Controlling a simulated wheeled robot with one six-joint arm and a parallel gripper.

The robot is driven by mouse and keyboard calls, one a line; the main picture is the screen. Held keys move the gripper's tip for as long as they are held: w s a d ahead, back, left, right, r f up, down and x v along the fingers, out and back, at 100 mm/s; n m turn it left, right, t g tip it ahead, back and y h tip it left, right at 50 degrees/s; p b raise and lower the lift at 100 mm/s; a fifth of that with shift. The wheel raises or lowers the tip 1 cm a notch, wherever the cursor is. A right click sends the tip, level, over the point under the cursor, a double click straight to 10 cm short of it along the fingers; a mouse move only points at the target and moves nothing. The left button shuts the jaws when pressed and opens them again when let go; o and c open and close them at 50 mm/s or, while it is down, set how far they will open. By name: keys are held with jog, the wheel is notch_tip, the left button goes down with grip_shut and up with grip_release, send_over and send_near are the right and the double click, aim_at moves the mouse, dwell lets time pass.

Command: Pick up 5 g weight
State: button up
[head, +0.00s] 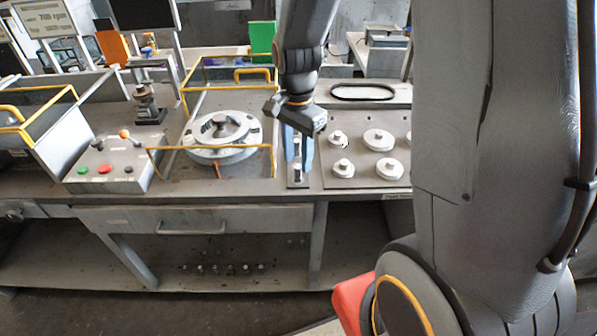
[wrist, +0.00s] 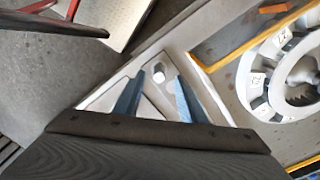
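A small pale metal weight (wrist: 159,73) stands on a narrow light plate (wrist: 98,103) in the wrist view. It also shows in the head view (head: 298,169), on the narrow plate (head: 298,184) between the round fixture and the panel of knobs. I cannot read a 5 g marking on it. My gripper (head: 298,161) points down over this plate. Its two blue-grey fingers are apart in the wrist view (wrist: 160,77), with the weight between or just beyond their tips. No contact with the weight shows.
A round white fixture (head: 221,133) inside a yellow-edged frame stands left of the plate. A panel with several white round pieces (head: 379,140) is on the right. A button box (head: 106,170) sits further left. The bench's front edge is close to the plate.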

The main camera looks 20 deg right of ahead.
aim_at(298, 166)
jog(key=shift+s+f+p, duration=0.1)
jog(key=shift+f+p, duration=0.5)
jog(key=shift+f, duration=1.5)
grip_shut()
